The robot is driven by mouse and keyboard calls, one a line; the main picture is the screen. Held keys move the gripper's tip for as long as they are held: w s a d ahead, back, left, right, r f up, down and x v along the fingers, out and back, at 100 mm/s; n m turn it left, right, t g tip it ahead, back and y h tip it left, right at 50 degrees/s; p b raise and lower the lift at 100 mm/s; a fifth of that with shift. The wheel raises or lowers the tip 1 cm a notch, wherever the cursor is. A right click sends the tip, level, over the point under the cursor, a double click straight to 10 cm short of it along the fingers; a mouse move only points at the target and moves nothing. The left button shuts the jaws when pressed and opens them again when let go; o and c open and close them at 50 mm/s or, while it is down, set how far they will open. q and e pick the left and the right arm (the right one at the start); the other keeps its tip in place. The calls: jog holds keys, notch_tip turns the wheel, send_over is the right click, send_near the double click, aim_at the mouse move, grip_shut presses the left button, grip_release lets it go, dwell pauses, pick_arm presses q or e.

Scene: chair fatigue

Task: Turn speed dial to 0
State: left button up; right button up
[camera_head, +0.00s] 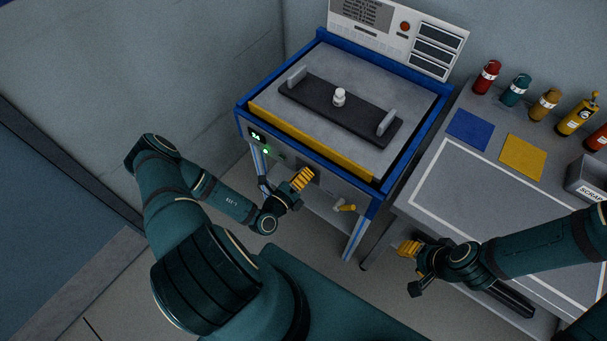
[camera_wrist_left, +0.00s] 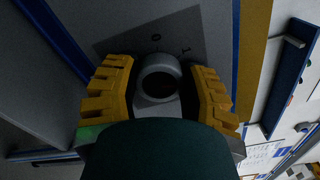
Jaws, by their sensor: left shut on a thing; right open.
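The speed dial (camera_wrist_left: 160,80) is a grey round knob in the left wrist view, in front of a dark plate (camera_wrist_left: 130,38) with the marks 0 and 1. My left gripper (camera_wrist_left: 160,95) has its yellow fingers on either side of the knob and is shut on it. The dial's pointer is not clear to see. In the head view my left gripper (camera_head: 303,180) is at the machine's front panel and hides the dial. My right gripper (camera_head: 411,267) is open and empty, in front of the side table.
The blue-framed machine (camera_head: 400,165) carries a black plate with a small white piece (camera_head: 339,97). The side table (camera_head: 480,195) holds several bottles and a scrap bin (camera_head: 588,178).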

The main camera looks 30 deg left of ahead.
pick_arm(q)
jog(key=n, duration=0.4)
jog(key=shift+a+n, duration=0.1)
jog(key=shift+n, duration=0.2)
jog(key=n+b, duration=0.1)
jog(key=n, duration=0.3)
jog(key=shift+f+n, duration=0.1)
jog(key=shift+n, duration=0.2)
jog(key=n, duration=0.4)
jog(key=shift+n+b, duration=0.3)
jog(key=shift+b, duration=0.05)
jog(key=shift+f+n+b, duration=0.1)
jog(key=shift+n+b, duration=0.35)
jog(key=shift+n, duration=1.85)
jog(key=o, duration=1.2)
